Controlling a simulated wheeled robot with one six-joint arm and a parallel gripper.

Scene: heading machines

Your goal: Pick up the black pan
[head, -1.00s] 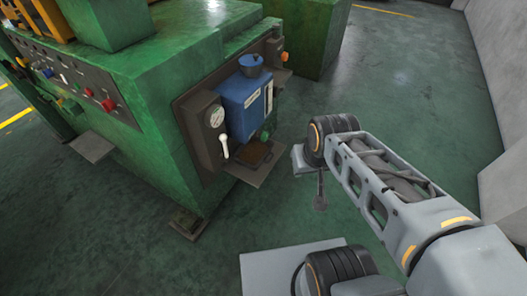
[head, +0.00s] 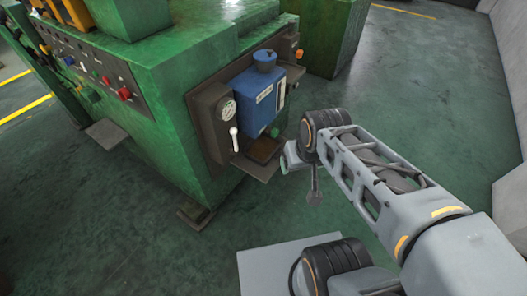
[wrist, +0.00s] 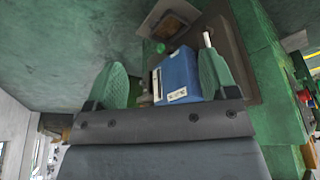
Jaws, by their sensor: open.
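A small, shallow dark pan with a brownish inside (head: 264,149) sits on a grey ledge under the blue unit on the side of the green machine. I take it to be the black pan. In the wrist view the pan (wrist: 171,27) shows near the top, beyond the fingertips. My gripper (wrist: 163,60) is open and empty, with its two green fingers spread wide. In the head view my gripper (head: 291,157) is just right of the ledge, partly hidden by my own wrist. I see no contact with the pan.
The blue unit (head: 256,98) stands above the ledge, with a gauge (head: 228,110) and a white-handled lever (head: 234,140) at its left. The green machine (head: 150,110) fills the left. Open green floor (head: 405,90) lies to the right, before a pale wall.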

